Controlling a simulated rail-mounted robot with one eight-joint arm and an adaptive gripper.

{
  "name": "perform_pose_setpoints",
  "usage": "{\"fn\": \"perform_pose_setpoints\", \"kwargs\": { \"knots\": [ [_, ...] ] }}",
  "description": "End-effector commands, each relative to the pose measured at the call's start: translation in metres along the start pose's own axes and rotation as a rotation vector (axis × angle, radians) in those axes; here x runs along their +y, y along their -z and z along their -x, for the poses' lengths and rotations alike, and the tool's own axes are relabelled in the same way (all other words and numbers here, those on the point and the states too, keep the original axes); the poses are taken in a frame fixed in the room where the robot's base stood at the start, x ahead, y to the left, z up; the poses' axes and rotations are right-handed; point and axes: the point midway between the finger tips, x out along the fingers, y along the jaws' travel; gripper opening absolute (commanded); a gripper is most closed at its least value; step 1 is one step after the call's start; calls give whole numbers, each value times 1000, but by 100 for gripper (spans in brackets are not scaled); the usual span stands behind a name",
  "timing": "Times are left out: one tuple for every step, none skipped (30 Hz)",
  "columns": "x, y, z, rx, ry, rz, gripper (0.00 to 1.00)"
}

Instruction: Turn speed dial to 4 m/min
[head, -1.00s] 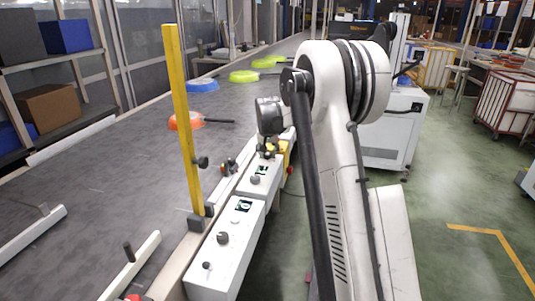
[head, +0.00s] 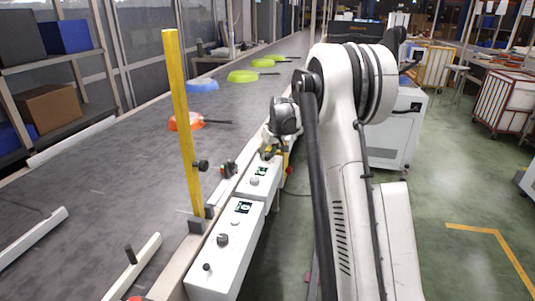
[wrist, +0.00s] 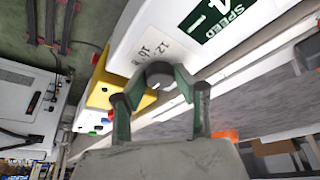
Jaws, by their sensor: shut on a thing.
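The speed dial (wrist: 160,73) is a dark grey round knob on a white control box (wrist: 165,30) in the wrist view. Printed numbers 12 and 16 show beside it. A green panel (wrist: 207,20) marked SPEED is close by, its large figure cut off by the frame edge. My gripper (wrist: 160,85) is shut on the dial, with a green-lined finger on each side. In the head view my gripper (head: 271,152) is at the far end of the farther white control box (head: 259,178); the gripped dial cannot be made out there.
The dark conveyor (head: 130,140) runs beside the boxes, carrying orange (head: 184,122), blue (head: 203,86) and green (head: 243,76) pans. A yellow post (head: 182,120) stands by the nearer control box (head: 228,260). Yellow housing (wrist: 103,88) lies close to my gripper.

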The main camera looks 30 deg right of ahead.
Motion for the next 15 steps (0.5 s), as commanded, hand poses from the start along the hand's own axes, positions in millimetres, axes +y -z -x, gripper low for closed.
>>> {"fn": "perform_pose_setpoints", "kwargs": {
  "knots": [
    [1,0,0,0,10,22,2],
    [1,0,0,0,16,37,2],
    [1,0,0,0,23,56,2],
    [1,0,0,0,29,68,2],
    [1,0,0,0,34,80,2],
    [1,0,0,-1,40,93,2],
    [1,0,0,-1,43,103,2],
    [2,0,0,-1,46,110,2],
    [2,0,0,-1,50,120,2],
    [2,0,0,-1,52,126,2],
    [2,0,0,-1,54,131,2],
    [1,0,0,-1,56,136,2],
    [1,0,0,-1,58,139,2],
    [1,0,0,-1,59,142,2],
    [1,0,0,0,60,144,2]
  ]
}}
